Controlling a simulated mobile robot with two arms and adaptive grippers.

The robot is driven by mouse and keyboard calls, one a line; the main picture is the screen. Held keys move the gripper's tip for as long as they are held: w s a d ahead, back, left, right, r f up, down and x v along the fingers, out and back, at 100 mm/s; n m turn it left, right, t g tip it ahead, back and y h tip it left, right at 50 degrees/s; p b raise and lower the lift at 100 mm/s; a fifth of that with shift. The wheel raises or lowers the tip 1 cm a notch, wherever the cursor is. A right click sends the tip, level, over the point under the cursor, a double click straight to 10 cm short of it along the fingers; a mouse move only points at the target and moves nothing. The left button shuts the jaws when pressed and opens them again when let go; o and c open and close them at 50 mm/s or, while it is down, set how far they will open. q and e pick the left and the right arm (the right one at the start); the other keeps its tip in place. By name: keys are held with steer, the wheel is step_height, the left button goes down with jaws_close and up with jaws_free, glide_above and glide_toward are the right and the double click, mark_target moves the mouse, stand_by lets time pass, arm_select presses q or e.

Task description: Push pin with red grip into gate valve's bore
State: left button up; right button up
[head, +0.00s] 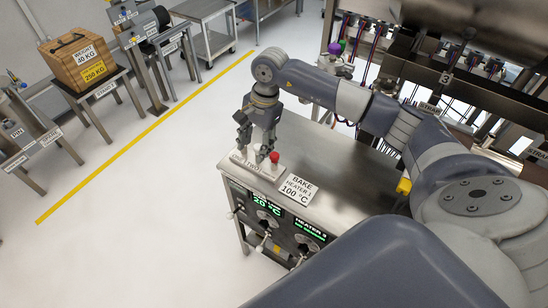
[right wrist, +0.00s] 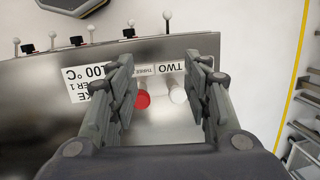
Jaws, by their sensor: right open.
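A small red-topped piece (head: 274,157) stands on a light block with number labels (head: 262,168) on the steel bake cart; I cannot tell if it is the pin. In the right wrist view the red top (right wrist: 143,99) shows between my fingers, closer to the left one, with a white round piece (right wrist: 178,95) beside it. My right gripper (head: 257,148) is open above the block, fingers pointing down, holding nothing. A stand at far left carries a label reading PIN (head: 17,132). I cannot make out the gate valve or its bore. My left gripper is out of view.
The bake cart (head: 345,165) has a mostly bare top, a heater label (head: 297,188) and front controls. Chamber equipment (head: 470,75) stands at back right. Open floor lies left of the cart.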

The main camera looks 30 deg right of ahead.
mark_target(274, 155)
steer(key=d, duration=0.2)
steer(key=d+r+h, duration=0.1)
steer(key=d, duration=0.1)
steer(key=d+h, duration=0.1)
steer(key=d, duration=0.1)
steer(key=shift+s+d+r+g, duration=0.1)
steer(key=shift+s+r+g, duration=0.15)
steer(key=shift+g, duration=0.05)
steer(key=shift+f, duration=0.1)
steer(key=shift+f+b, duration=0.5)
steer(key=shift+f, duration=0.35)
step_height(274, 155, down, 6)
steer(key=b, duration=0.4)
steer(key=shift+f+b, duration=0.65)
steer(key=shift+b, duration=0.05)
steer(key=shift+b, duration=0.5)
